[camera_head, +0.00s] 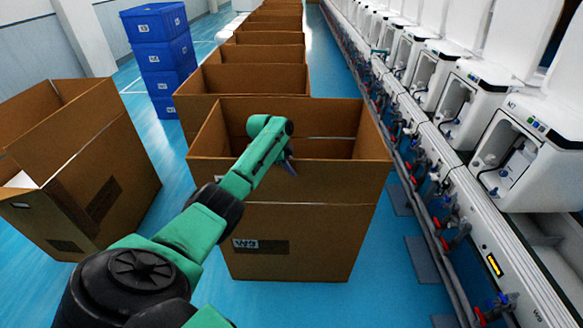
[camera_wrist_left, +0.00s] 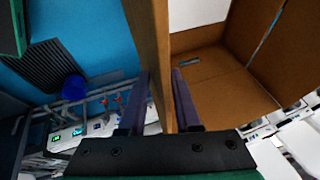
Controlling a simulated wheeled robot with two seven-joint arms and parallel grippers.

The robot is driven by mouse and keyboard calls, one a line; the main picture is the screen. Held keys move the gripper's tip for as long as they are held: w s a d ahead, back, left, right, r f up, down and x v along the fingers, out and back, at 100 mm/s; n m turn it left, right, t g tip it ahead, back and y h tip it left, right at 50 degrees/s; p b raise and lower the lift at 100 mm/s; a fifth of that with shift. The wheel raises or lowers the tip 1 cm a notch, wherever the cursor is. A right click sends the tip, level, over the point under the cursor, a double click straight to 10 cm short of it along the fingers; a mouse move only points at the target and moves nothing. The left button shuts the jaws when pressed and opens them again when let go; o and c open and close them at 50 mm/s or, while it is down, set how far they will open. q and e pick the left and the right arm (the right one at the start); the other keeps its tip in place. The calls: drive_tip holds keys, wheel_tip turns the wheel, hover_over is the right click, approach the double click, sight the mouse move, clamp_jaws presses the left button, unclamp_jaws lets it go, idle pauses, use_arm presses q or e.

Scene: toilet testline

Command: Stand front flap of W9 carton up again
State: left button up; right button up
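The W9 carton (camera_head: 300,238) stands in the middle of the head view, with its label on the front face. Its front flap (camera_head: 345,180) stands up, roughly in line with the front wall, above a horizontal crease. My left gripper (camera_head: 287,160) is at the flap's top edge, near its middle. In the left wrist view the flap (camera_wrist_left: 150,45) runs edge-on between the two fingers (camera_wrist_left: 160,85), one on each side. The fingers look closed against it, though contact is partly hidden. The carton's inside shows to the right there. My right gripper is in neither view.
An open carton (camera_head: 85,185) stands to the left, and a row of open cartons (camera_head: 255,80) runs behind W9. Blue crates (camera_head: 165,55) are stacked at the back left. The test line with white toilets (camera_head: 540,135) and red-handled pipes runs along the right. Blue floor lies between.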

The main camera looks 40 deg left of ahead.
use_arm(q)
drive_tip(key=b+v, duration=0.2)
drive_tip(key=v, duration=1.2)
drive_tip(key=shift+a, duration=0.25)
drive_tip(key=shift+w, duration=0.1)
